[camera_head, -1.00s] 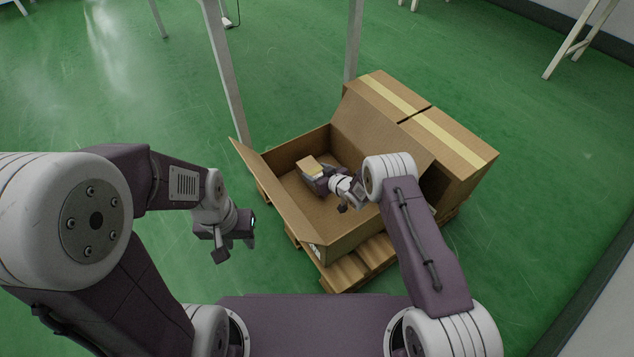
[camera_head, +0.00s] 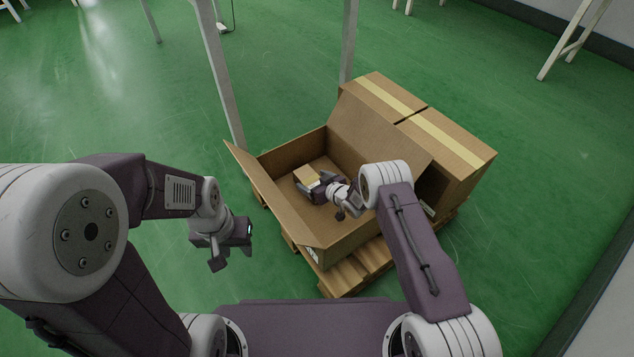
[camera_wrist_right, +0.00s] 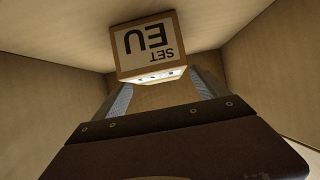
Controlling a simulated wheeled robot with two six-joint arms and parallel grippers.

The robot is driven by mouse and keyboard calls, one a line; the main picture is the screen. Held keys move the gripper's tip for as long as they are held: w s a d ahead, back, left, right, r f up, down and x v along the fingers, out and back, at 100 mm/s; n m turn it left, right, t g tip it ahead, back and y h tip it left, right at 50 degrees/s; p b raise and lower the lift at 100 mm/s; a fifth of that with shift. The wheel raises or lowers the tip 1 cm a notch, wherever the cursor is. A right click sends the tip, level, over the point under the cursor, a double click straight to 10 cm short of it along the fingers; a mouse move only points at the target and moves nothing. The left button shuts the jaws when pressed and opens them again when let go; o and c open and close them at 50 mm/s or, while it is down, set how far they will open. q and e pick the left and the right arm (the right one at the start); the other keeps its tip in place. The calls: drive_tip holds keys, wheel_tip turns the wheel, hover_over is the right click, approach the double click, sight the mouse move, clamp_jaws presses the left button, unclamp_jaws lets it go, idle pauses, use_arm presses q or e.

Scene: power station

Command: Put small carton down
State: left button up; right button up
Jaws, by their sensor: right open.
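The small carton (camera_head: 306,174) is light brown and sits inside the open large box, low near its floor; whether it touches the floor is hard to tell. In the right wrist view the small carton (camera_wrist_right: 147,47) shows a pale label reading "SET EU". My right gripper (camera_head: 318,186) reaches into the box beside the carton. In the right wrist view its fingers (camera_wrist_right: 160,93) are spread apart, with the near end of the carton between or just beyond their tips.
The open box (camera_head: 285,217) has raised flaps and stands on a wooden pallet (camera_head: 360,274). A taped closed carton (camera_head: 455,150) stands behind it to the right. White table legs (camera_head: 222,90) rise behind. The green floor at left is clear.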

drive_tip(key=p+v, duration=0.4)
drive_tip(key=v, duration=0.1)
drive_tip(key=shift+r, duration=0.35)
drive_tip(key=b, duration=0.3)
drive_tip(key=f+b, duration=0.1)
drive_tip(key=b, duration=0.2)
drive_tip(key=shift+s+d, duration=0.25)
drive_tip(key=shift+d, duration=0.05)
drive_tip(key=shift+s+d+r+b, duration=0.15)
drive_tip(key=shift+s+r+b, duration=0.2)
drive_tip(key=shift+b, duration=0.3)
drive_tip(key=shift+s+r, duration=0.15)
drive_tip(key=shift+r, duration=0.1)
